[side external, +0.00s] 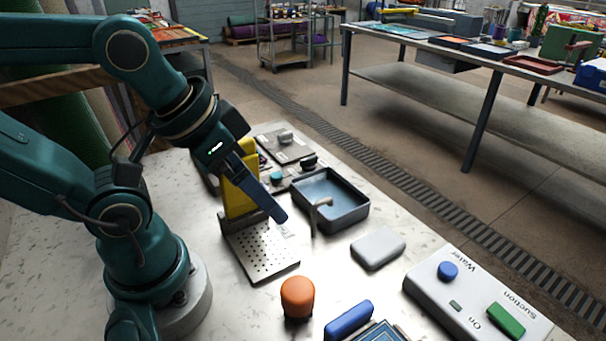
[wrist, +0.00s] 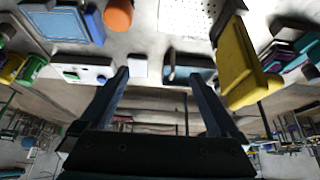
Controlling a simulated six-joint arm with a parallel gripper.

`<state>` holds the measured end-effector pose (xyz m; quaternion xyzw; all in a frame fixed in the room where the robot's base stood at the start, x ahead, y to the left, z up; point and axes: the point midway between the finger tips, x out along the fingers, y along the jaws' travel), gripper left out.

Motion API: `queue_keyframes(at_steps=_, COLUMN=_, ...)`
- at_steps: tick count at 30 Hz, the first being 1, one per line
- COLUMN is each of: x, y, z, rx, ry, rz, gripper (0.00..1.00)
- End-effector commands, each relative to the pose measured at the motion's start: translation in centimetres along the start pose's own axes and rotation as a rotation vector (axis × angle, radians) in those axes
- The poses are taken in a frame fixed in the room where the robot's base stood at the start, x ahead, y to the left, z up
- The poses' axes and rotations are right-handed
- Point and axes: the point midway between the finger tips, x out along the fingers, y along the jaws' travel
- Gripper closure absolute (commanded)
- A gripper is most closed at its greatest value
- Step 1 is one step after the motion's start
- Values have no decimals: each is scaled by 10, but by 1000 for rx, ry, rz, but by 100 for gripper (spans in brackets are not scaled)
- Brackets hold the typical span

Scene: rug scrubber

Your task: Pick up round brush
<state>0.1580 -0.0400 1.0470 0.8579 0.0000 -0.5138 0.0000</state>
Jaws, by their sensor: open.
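An orange rounded piece with a dark underside (side external: 297,295), which looks like the round brush, stands upright on the pale tabletop at the front. It also shows at the top of the wrist view (wrist: 118,14). My gripper (side external: 275,208) is up and to the left of it in the side view, above the table near the perforated plate, and apart from the brush. In the wrist view my gripper (wrist: 158,76) has its two dark blue fingers wide apart, with nothing held between them. The brush's underside is mostly hidden.
A yellow upright piece (side external: 238,187) stands close beside my gripper, by a perforated plate (side external: 262,258). A dark tray of water (side external: 333,190), a beige hooked piece (side external: 318,212), a grey block (side external: 378,248), a blue-handled piece (side external: 349,319) and a control box (side external: 428,290) surround the brush.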

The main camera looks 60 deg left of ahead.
Motion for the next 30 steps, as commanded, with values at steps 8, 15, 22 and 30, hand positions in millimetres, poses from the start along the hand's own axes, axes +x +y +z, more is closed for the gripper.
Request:
queue_keyframes(at_steps=8, x=5, y=8, z=-14, rx=28, ry=-33, rz=20, gripper=3)
queue_keyframes(at_steps=15, x=37, y=40, z=-13, rx=171, ry=-226, rz=74, gripper=3)
queue_keyframes(at_steps=22, x=68, y=69, z=9, rx=311, ry=-400, rz=95, gripper=3)
queue_keyframes(at_steps=30, x=82, y=80, z=31, rx=386, ry=-490, rz=96, gripper=3)
